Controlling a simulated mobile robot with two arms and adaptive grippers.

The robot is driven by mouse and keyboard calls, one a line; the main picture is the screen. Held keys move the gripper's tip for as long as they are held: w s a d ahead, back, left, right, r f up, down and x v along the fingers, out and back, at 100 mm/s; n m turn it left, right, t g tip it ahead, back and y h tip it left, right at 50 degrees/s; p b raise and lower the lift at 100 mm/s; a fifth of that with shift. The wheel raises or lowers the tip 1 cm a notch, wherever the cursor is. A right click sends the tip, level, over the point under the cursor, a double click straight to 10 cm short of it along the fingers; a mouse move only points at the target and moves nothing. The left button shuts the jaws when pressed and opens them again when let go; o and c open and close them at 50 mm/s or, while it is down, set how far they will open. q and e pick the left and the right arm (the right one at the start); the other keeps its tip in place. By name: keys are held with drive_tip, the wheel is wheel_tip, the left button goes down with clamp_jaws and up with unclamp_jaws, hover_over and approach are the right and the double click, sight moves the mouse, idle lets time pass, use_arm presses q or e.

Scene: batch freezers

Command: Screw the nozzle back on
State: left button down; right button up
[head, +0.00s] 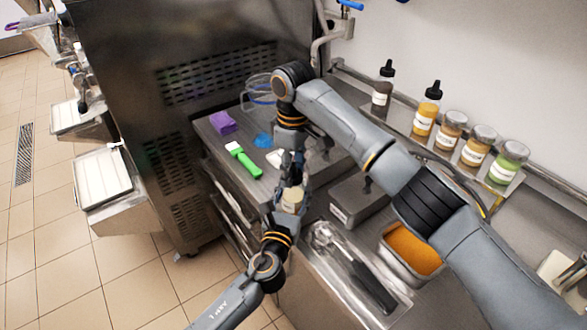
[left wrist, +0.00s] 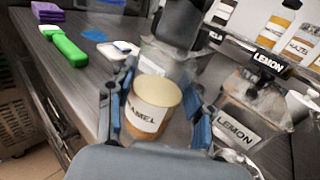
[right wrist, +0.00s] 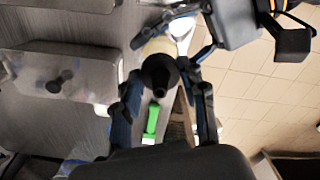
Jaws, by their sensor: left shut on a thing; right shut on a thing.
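A caramel bottle (left wrist: 155,106) with a tan body and a white label partly reading "AMEL" stands between the fingers of my left gripper (left wrist: 160,110), which is shut on it. Its pale round top shows without a cap in the left wrist view. The bottle also shows small in the head view (head: 291,199). My right gripper (right wrist: 165,90) is shut on the black nozzle (right wrist: 160,72), whose tip points toward the right wrist camera. The nozzle lines up in front of the pale bottle top (right wrist: 160,46) in that view. Whether they touch is hidden.
A green-handled scraper (head: 244,160), purple cloths (head: 223,122) and a blue item (head: 264,140) lie on the steel counter. Several sauce bottles (head: 450,130) stand on the wall shelf. An orange-filled pan (head: 413,248) and a lidded lemon container (left wrist: 250,110) are close by.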

drive_tip(key=m, duration=0.4)
drive_tip(key=shift+m, duration=0.3)
drive_tip(key=m, duration=0.4)
drive_tip(key=shift+a+m, duration=0.1)
drive_tip(key=shift+m, duration=0.2)
drive_tip(key=m, duration=0.7)
drive_tip(key=shift+m, duration=0.4)
drive_tip(key=o, duration=1.3)
drive_tip(key=shift+r, duration=2.2)
